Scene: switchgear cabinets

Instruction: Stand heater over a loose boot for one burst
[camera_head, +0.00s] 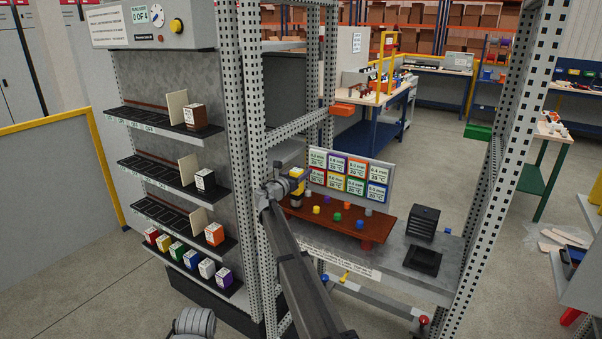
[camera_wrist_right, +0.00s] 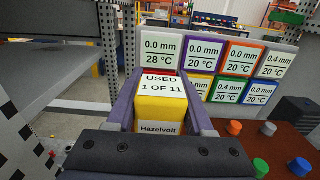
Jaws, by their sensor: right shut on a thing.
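My right gripper (camera_head: 296,188) is shut on a yellow block, which looks like the heater (camera_wrist_right: 158,97). Its top label reads "USED 1 OF 11" and its near side "Hazelvolt". It is held upright at the left end of a red-brown board (camera_head: 377,229). Small coloured boots stand on the board, among them a yellow one (camera_head: 316,210), a green one (camera_head: 337,217), an orange one (camera_wrist_right: 234,128) and a grey one (camera_wrist_right: 268,128). Whether a boot is under the heater is hidden.
Readouts (camera_head: 348,178) stand behind the board; one shows 0.0 mm, 28 °C, another 0.4 mm, 20 °C. A black slotted box (camera_head: 423,222) and black tray (camera_head: 424,260) are right of it. Perforated posts (camera_head: 511,150) flank the bench. Shelves (camera_head: 165,175) hold coloured boxes.

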